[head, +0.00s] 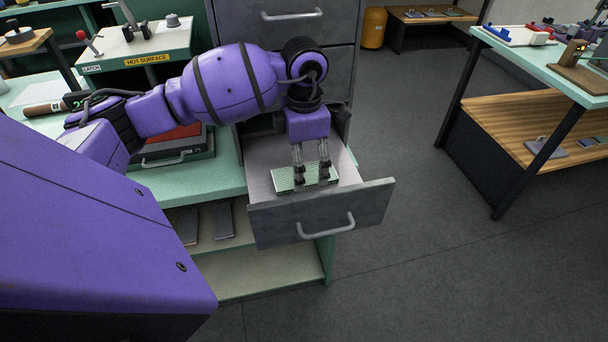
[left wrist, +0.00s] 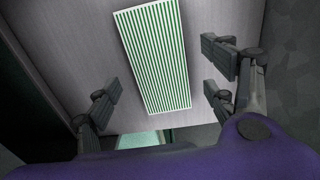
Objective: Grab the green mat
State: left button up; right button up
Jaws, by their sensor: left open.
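The green mat (head: 283,180), striped green and white, lies flat inside an open grey drawer (head: 273,226). It shows whole in the left wrist view (left wrist: 155,55), in the upper middle, on the drawer's bare floor. My left gripper (head: 311,176) points down into the drawer over the mat, and its fingers hide part of the mat in the head view. In the left wrist view my left gripper (left wrist: 160,97) is open, with fingers wide apart on both sides of the mat's near part and nothing between them. I cannot tell its exact height above the mat. My right gripper is not in view.
The drawer front with its handle (head: 326,228) stands on the near side, and the cabinet (head: 285,22) rises behind. A green-topped bench (head: 205,172) adjoins the drawer at left. Another bench (head: 530,70) stands at right. The floor between is clear.

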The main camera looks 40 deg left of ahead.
pick_arm(q)
jog(key=shift+f, duration=1.15)
jog(key=c, duration=1.3)
jog(key=shift+o, duration=0.2)
jog(key=shift+r, duration=0.1)
